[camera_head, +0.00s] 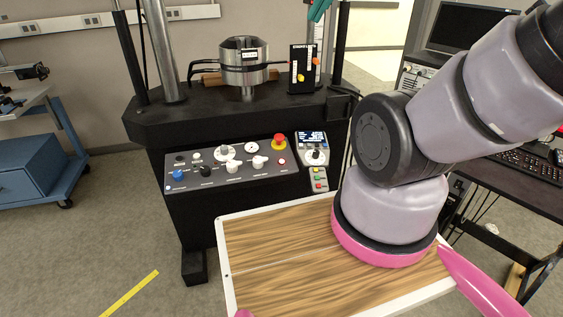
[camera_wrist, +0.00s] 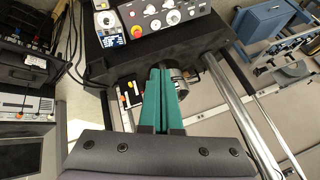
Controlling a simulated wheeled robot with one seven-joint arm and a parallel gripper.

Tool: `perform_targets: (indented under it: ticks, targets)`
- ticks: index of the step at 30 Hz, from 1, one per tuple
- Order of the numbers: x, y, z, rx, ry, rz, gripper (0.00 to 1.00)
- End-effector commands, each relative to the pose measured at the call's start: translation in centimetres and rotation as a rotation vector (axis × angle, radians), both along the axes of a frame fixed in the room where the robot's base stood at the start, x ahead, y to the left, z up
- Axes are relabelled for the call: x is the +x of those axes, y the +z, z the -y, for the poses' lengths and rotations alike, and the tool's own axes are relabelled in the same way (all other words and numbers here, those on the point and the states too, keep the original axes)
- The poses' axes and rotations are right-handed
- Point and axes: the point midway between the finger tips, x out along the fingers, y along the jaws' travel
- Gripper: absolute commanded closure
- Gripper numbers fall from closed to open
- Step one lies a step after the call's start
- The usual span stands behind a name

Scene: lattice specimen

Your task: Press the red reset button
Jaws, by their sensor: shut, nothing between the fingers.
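The sloped control panel (camera_head: 222,172) carries a red mushroom button (camera_head: 279,140) on a yellow base at its upper right. A small red round button or lamp (camera_head: 282,161) sits just below it. A keypad box (camera_head: 314,157) to the right has a small red key among green and yellow ones. Which is the reset button I cannot read. The mushroom button also shows in the wrist view (camera_wrist: 137,31). My gripper has teal fingers (camera_wrist: 163,72), shut and empty, apart from the panel and beside the test column. A teal piece of it shows at the head view's top edge (camera_head: 318,11).
A metal cylinder fixture (camera_head: 244,62) stands on the black machine bed, with a small black box (camera_head: 302,69) beside it. Steel columns rise around them. A wood-topped tray (camera_head: 275,245) lies before the panel. A desk with a monitor (camera_head: 468,27) is right.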

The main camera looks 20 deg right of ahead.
Motion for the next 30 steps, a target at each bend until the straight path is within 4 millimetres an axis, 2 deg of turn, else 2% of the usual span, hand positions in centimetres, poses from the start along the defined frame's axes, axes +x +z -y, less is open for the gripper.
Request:
perform_targets:
  ticks: [5, 8, 21, 30]
  targets:
    - [0.4, -0.5, -0.3, 0.028, -0.01, -0.028, 1.0]
    - [1.1, -1.4, -0.8, 0.09, -0.036, -0.089, 1.0]
    - [6.9, -8.4, -4.8, 0.567, -0.315, -0.535, 1.0]
    - [11.9, -13.8, -6.1, 0.875, -0.594, -0.795, 1.0]
